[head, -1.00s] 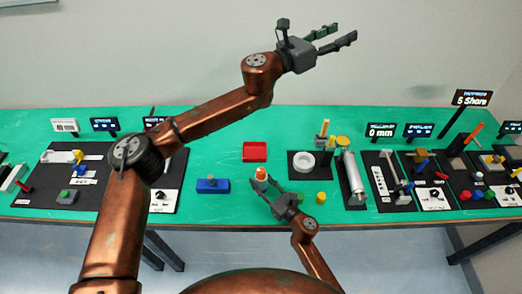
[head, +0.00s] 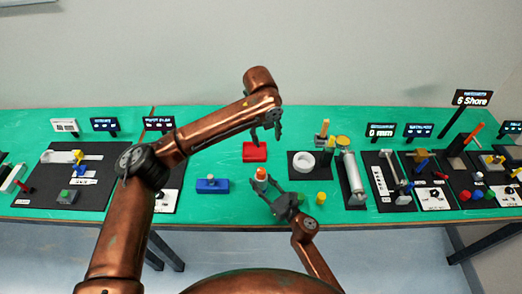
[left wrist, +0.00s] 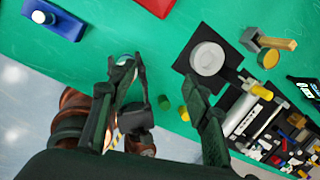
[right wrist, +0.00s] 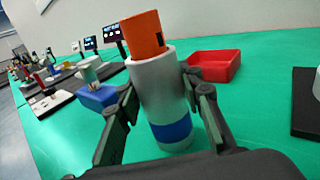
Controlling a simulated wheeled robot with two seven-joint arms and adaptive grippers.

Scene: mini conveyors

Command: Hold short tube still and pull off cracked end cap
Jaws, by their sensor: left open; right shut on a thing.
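The short tube (right wrist: 160,95) is grey with a blue band near its lower end and stands roughly upright. The orange end cap (right wrist: 144,36) sits in its top and has a small dark mark on its side. In the head view the cap (head: 261,173) shows above my right gripper (head: 268,192). My right gripper (right wrist: 160,95) is shut on the tube, one finger on each side. My left gripper (head: 265,134) is open and empty, pointing down above and behind the tube, apart from the cap. The left wrist view shows its spread fingers (left wrist: 160,80); the cap is not clearly visible there.
A red tray (head: 255,152) lies behind the tube, below my left gripper. A blue block (head: 213,186) is to the left. A white ring (head: 304,160) on a black mat and a grey cylinder (head: 352,178) stand to the right. Small green and yellow pegs (head: 321,198) are close by.

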